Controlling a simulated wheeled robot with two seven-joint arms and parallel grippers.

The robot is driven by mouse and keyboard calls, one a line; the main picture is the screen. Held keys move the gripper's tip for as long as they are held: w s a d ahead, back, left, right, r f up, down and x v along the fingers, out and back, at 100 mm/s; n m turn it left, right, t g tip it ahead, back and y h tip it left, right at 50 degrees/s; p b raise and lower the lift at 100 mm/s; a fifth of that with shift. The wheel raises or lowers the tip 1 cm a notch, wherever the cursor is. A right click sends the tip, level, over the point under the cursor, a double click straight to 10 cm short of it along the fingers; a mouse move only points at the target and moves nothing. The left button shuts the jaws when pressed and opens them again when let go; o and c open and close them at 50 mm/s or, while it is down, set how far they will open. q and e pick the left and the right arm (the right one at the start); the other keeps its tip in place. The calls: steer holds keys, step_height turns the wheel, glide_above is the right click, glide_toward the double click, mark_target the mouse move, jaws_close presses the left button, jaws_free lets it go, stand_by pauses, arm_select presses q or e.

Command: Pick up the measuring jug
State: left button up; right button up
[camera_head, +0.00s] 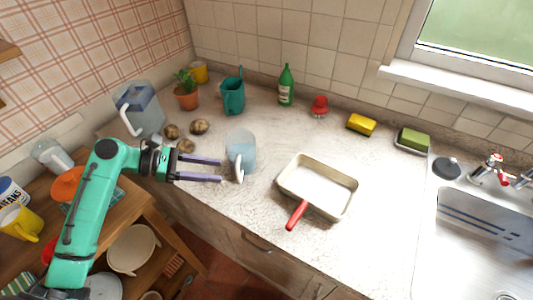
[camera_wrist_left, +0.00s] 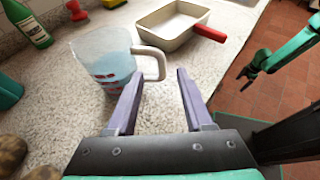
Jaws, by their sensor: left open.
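The measuring jug (camera_head: 241,148) is see-through pale blue with a whitish handle and stands upright on the worktop. In the left wrist view the measuring jug (camera_wrist_left: 103,57) shows red markings, and its handle points right, just beyond the fingertips. My left gripper (camera_head: 221,170) is open and empty, its two purple fingers pointing at the jug's handle side. The left gripper also shows in the left wrist view (camera_wrist_left: 160,74), with the handle ahead of the gap, apart from the fingers as far as I can tell. My right gripper (camera_wrist_left: 245,72) is small at the right; its jaws are unclear.
A cream pan (camera_head: 318,185) with a red handle lies right of the jug. Several potatoes (camera_head: 186,146) lie left of it, near a larger jug (camera_head: 139,108). A green bottle (camera_head: 286,86) and teal watering can (camera_head: 232,94) stand behind. The sink (camera_head: 483,225) is far right.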

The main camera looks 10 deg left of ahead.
mark_target(241, 159)
arm_select(q)
steer(key=x, duration=0.2)
steer(key=f+p+x, duration=0.1)
steer(key=x, duration=0.1)
steer(key=shift+d+f+p, duration=0.1)
steer(key=shift+p, duration=0.2)
steer(key=p+x, duration=0.1)
steer(key=x, duration=0.5)
steer(key=shift+d, duration=0.2)
steer(key=shift+f, duration=0.1)
steer(key=shift+c, duration=0.9)
steer(key=c, duration=0.6)
jaws_close()
arm_select(e)
steer(key=a+r, duration=0.2)
steer(key=s+a+r, duration=0.1)
steer(key=a, duration=0.1)
steer(key=shift+a+r, duration=0.1)
steer(key=shift+r, duration=0.3)
steer(key=shift+d, duration=0.4)
